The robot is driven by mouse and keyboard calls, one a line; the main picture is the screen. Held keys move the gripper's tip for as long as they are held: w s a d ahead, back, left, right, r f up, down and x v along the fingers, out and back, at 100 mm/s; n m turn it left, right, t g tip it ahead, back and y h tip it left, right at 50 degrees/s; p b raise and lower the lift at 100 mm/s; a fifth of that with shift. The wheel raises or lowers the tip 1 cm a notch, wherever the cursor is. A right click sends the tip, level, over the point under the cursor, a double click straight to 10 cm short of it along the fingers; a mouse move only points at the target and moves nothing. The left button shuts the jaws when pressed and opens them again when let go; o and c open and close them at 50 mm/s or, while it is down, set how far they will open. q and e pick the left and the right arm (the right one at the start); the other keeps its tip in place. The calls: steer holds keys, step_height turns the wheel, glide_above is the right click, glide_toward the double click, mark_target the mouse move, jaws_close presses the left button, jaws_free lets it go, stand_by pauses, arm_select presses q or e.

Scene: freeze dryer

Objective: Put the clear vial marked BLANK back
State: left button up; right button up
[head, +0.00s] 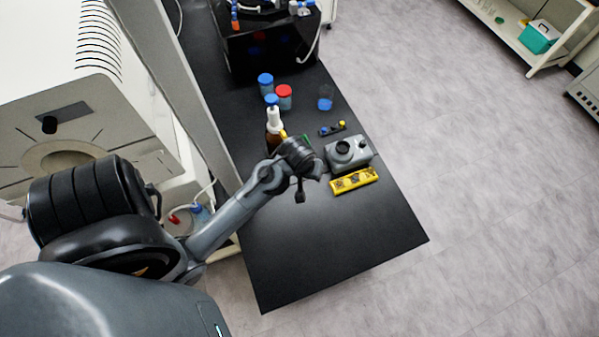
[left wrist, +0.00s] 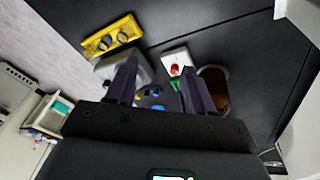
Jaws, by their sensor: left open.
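My left gripper (left wrist: 158,68) is open in the left wrist view, its two dark fingers apart with nothing held between them. In the head view its arm reaches over the bench, and the wrist hides the fingers. A yellow rack (head: 354,181) lies beside a grey device with a round black top (head: 348,152); the rack also shows in the left wrist view (left wrist: 112,36). A dark strip with blue and yellow ends (head: 333,128) lies behind the device. I cannot pick out the clear vial or read a BLANK label. My right gripper is out of view.
A brown bottle with a white top (head: 274,122) stands close to my left wrist. Blue-capped (head: 265,83) and red-capped (head: 284,96) jars and a clear blue container (head: 325,98) stand farther back. A black machine (head: 268,50) fills the far end. The near bench (head: 335,235) is clear.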

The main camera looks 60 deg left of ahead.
arm_select(q)
steer(key=s+d+r+m+h, duration=0.1)
steer(key=s+d+r+m, duration=0.3)
steer(key=s+d+m, duration=0.6)
steer(key=shift+s+d+m+t, duration=0.15)
steer(key=shift+d+m+t, duration=0.2)
steer(key=shift+d, duration=0.65)
steer(key=shift+r, duration=0.1)
step_height(320, 180, up, 13)
steer(key=p, duration=1.2)
steer(key=shift+p, duration=0.3)
steer(key=shift+f, duration=0.3)
